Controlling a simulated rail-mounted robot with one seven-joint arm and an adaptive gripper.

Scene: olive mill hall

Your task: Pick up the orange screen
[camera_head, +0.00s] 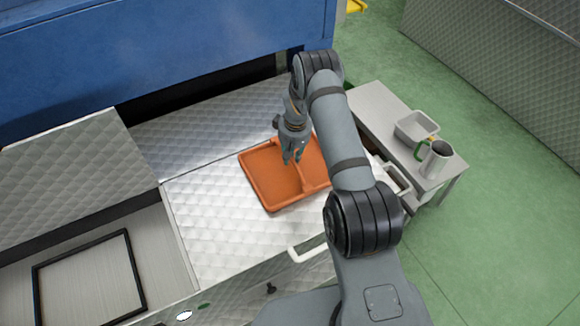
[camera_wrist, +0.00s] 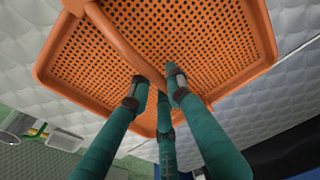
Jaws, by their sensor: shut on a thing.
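The orange screen (camera_head: 270,172) is a shallow tray-like frame with a perforated floor and a bar across its middle. It is over the quilted metal top in the head view, and I cannot tell whether it touches that top. In the wrist view the screen (camera_wrist: 215,45) fills the upper middle, with its holes and crossbar plain. My gripper (camera_head: 292,157) points down at the bar. Its green fingers (camera_wrist: 158,80) are shut on the crossbar in the wrist view, near the bar's lower end. The arm hides part of the screen's right side.
A grey side table (camera_head: 378,104) at the right holds a metal pan (camera_head: 416,127) and a metal jug (camera_head: 434,160) with a green handle. A blue machine (camera_head: 150,50) stands at the back. A black frame (camera_head: 90,278) lies at the lower left. The quilted top (camera_head: 215,215) is clear left of the screen.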

